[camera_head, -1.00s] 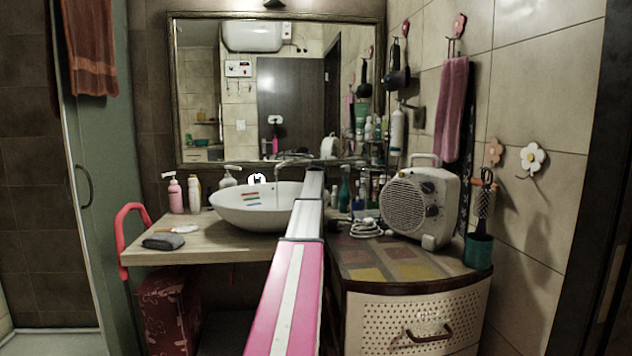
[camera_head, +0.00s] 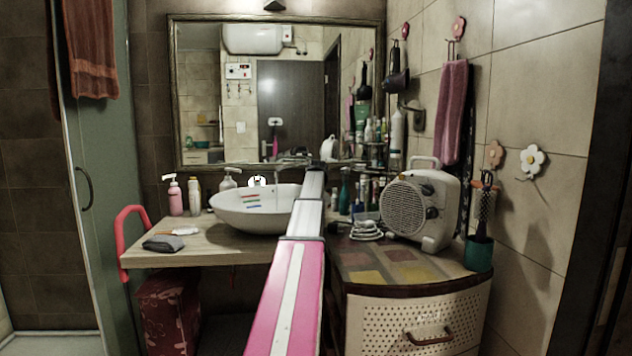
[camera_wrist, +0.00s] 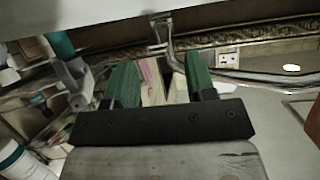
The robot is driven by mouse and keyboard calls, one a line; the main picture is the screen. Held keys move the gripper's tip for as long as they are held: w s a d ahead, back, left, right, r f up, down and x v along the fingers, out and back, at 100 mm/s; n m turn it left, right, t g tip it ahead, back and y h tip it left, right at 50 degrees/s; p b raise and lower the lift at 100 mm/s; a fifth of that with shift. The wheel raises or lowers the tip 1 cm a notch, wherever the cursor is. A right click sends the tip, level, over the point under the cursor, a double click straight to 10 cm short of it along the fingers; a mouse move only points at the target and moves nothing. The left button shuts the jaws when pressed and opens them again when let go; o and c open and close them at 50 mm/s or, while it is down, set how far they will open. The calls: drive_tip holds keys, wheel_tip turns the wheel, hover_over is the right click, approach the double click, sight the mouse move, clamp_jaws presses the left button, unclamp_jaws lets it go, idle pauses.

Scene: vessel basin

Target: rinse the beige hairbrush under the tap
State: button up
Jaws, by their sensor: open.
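A small pale thing with an orange-brown end (camera_head: 182,232) lies on the wooden counter left of the basin; it may be the beige hairbrush, but it is too small to be sure. The chrome tap (camera_head: 290,161) stands behind the white basin (camera_head: 240,212), with a thin pale line below its spout that may be water. In the wrist view, my gripper (camera_wrist: 160,84) is open, its green fingers apart. Pale and pinkish shapes show beyond the fingers, not clearly held. In the head view my arm reaches toward the mirror and hides the gripper.
A grey pouch (camera_head: 163,243) lies on the counter (camera_head: 143,258). Soap bottles (camera_head: 176,196) stand left of the basin. A fan heater (camera_head: 420,205) and a teal cup (camera_head: 478,253) holding a round brush (camera_head: 486,205) stand right. The mirror (camera_head: 215,110) is behind.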

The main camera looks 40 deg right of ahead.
drive_tip(key=v, duration=0.6)
drive_tip(key=shift+s+a, duration=0.15)
drive_tip(key=shift+n, duration=0.5)
drive_tip(key=x, duration=1)
drive_tip(key=shift+f, duration=0.5)
